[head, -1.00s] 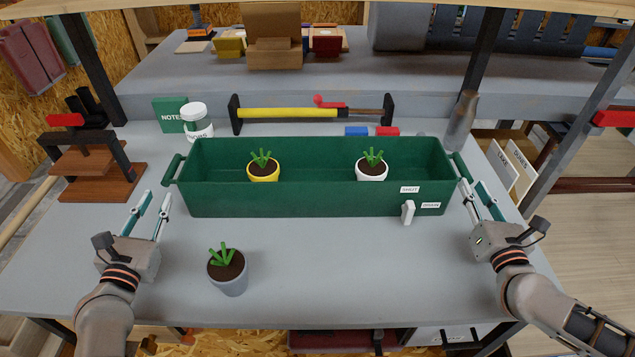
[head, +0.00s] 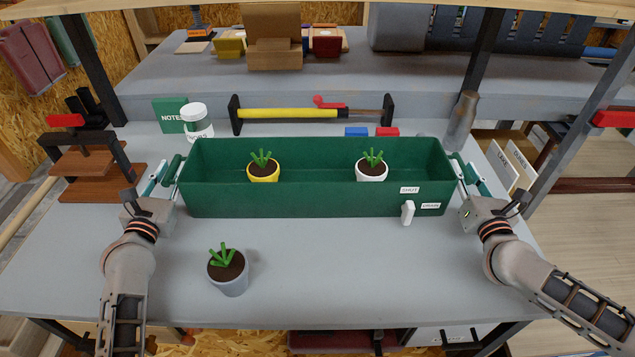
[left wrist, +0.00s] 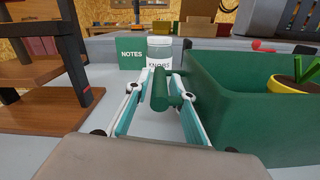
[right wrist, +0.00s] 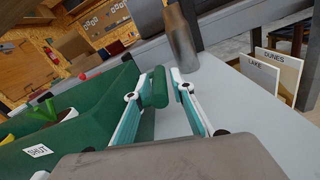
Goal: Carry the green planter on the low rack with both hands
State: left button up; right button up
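The green planter (head: 300,203) is a long open trough on the grey bench, with a handle at each end. A yellow pot (head: 263,176) and a white pot (head: 371,175), each with a green plant, stand upright inside it. My left gripper (head: 167,172) is open at the left handle (left wrist: 159,90), which sits between its fingers. My right gripper (head: 465,165) is open at the right handle (right wrist: 160,88), which lies between its fingers. A white lever (head: 408,212) is on the front wall between SHUT and DRAIN labels. No low rack can be made out.
A grey pot with a plant (head: 228,273) stands in front of the planter. Behind are a KNOBS jar (head: 198,124), a yellow-handled tool (head: 290,114) and a metal bottle (head: 462,121). A wooden press (head: 90,165) stands left. The bench's front middle is clear.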

pick_arm(q)
jog(key=shift+w, duration=0.8)
pick_arm(e)
jog(key=shift+w, duration=0.55)
pick_arm(q)
grip_shut()
pick_arm(e)
grip_shut()
